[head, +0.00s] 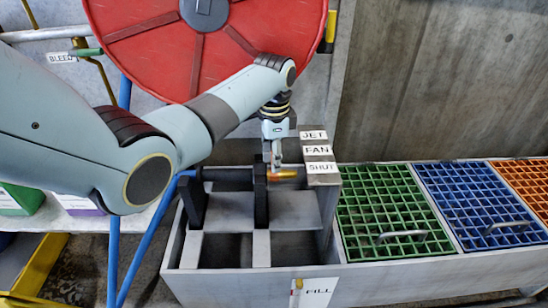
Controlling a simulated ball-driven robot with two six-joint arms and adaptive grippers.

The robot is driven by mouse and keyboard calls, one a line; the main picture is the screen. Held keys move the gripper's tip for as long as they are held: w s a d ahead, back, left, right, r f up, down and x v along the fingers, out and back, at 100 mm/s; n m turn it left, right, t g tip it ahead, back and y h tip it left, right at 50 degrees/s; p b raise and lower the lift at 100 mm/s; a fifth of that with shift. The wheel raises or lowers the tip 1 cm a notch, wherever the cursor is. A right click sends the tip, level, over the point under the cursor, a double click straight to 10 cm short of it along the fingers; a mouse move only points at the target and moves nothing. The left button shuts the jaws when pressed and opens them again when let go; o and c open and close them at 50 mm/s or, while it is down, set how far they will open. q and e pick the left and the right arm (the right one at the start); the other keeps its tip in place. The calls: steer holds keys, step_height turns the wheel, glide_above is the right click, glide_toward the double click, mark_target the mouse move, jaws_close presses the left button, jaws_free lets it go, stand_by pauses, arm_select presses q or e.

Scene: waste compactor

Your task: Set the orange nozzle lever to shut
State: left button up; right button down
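The orange nozzle lever (284,174) is a short orange piece near the middle of the head view, pointing right toward the stepped label block. The block carries the labels JET (313,135), FAN (318,150) and SHUT (320,167), from back to front. The lever's tip lies beside the SHUT label, the lowest of the three. My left gripper (273,167) points down, with its fingertips at the lever's left part. The fingers are small and seen edge-on, so I cannot tell whether they are open or shut, or whether they touch the lever. My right gripper is out of view.
A large red reel (200,45) stands behind my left arm. A grey trough with dark uprights (261,200) lies below the lever. Green (385,212), blue (475,200) and orange (525,185) grates are to the right. A FILL label (317,291) is in front, and a BLEED label (62,58) upper left.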

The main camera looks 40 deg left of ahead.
mark_target(274, 175)
arm_select(q)
jaws_close()
steer(key=shift+s+d+r+p, duration=0.15)
steer(key=shift+s+p, duration=0.05)
steer(key=shift+p, duration=0.45)
steer(key=shift+s+d+f+t+y+p, duration=0.3)
steer(key=shift+s+t+y+p, duration=0.15)
steer(key=shift+t+y+p, duration=0.5)
steer(key=shift+s+d+f+t+y+p, duration=0.4)
steer(key=shift+t+y+p, duration=0.35)
steer(key=shift+t, duration=0.45)
steer(key=shift+s+d+f+t+y+p, duration=0.25)
steer(key=shift+s+t+y+p, duration=0.35)
steer(key=shift+t+p, duration=0.4)
steer(key=shift+w, duration=0.1)
steer(key=shift+o, duration=1.3)
jaws_free()
steer(key=shift+r, duration=0.1)
